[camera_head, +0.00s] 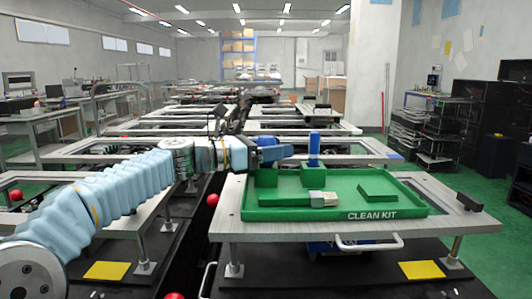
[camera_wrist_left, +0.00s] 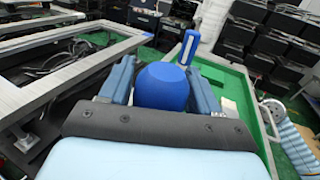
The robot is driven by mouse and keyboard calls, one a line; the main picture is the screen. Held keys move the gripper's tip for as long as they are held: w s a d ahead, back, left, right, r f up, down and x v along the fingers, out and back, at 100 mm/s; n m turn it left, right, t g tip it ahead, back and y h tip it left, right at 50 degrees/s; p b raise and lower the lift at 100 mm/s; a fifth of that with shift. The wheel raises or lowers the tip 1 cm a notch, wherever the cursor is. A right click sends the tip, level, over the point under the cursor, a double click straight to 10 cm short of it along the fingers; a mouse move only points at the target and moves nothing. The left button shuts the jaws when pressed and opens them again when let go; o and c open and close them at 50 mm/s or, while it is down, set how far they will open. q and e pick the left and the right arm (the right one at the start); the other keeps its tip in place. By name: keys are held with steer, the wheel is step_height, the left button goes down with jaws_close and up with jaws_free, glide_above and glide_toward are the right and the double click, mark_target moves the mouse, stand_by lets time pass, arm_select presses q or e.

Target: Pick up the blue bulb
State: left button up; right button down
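The blue bulb (camera_wrist_left: 163,88) is a smooth round blue body between the two fingers of my left gripper in the left wrist view. Its sides come close to both fingers, and I cannot tell whether they press on it. Its lower part is hidden by the gripper's dark palm. In the head view, my left gripper (camera_head: 277,153) is at the back left corner of the green tray (camera_head: 350,213), with blue showing at its top. A blue upright handle (camera_head: 314,148) stands in the tray just right of it; it also shows in the left wrist view (camera_wrist_left: 188,47). My right gripper is not in view.
The tray, marked CLEAN KIT, sits on a framed table (camera_head: 225,222) with a brush (camera_head: 324,198) and a raised green block (camera_head: 377,191) in it. Yellow pads (camera_head: 107,270) lie on the lower boards. More framed tables stand behind.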

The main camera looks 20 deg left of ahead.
arm_select(q)
steer(key=c, duration=0.7)
steer(key=shift+r, duration=0.1)
